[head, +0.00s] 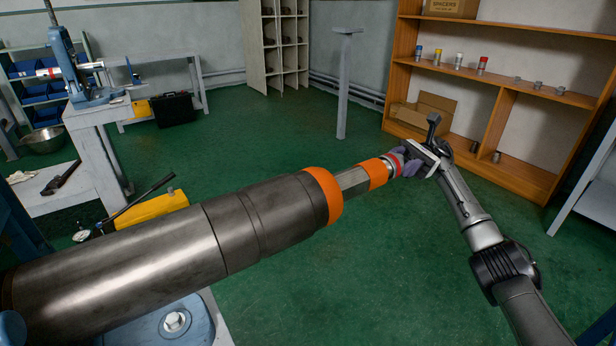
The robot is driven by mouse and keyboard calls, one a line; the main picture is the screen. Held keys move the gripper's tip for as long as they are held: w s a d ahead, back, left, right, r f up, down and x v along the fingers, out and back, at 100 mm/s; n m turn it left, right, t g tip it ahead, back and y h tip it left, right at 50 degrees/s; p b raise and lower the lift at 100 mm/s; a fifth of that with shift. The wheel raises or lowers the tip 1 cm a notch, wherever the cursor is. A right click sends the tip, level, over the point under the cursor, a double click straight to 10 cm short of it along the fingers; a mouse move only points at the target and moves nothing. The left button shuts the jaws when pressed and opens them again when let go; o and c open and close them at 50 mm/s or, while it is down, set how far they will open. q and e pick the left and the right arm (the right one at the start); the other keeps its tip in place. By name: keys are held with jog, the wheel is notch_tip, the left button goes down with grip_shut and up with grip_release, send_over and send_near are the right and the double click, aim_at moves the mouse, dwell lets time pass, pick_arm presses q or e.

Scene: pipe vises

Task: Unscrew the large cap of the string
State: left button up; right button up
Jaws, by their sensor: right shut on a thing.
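The string (165,255) is a thick grey steel tube running from the lower left up to the middle. It has an orange band (323,196), then a thinner hex-like steel neck and a second orange band (373,173). At its far right end sits a red and silver cap (393,165). My right gripper (405,163) comes in from the right, with its fingers shut on this cap. The fingers partly hide the cap, so I cannot see whether it has turned. My left gripper is not in view.
A blue vise part (185,325) lies under the string at the bottom. A wooden shelf (489,119) with small coloured caps stands at the back right, behind my right arm. A grey post stand (343,90) stands behind the string. A workbench with a blue vise (90,85) is at left. Green floor is open between.

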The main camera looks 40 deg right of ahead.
jog(key=shift+a, duration=0.1)
jog(key=shift+w+n+g+h, duration=0.1)
jog(key=shift+n+g+h, duration=0.4)
jog(key=shift+n, duration=2)
jog(key=shift+f+n, duration=0.1)
jog(key=shift+n, duration=0.3)
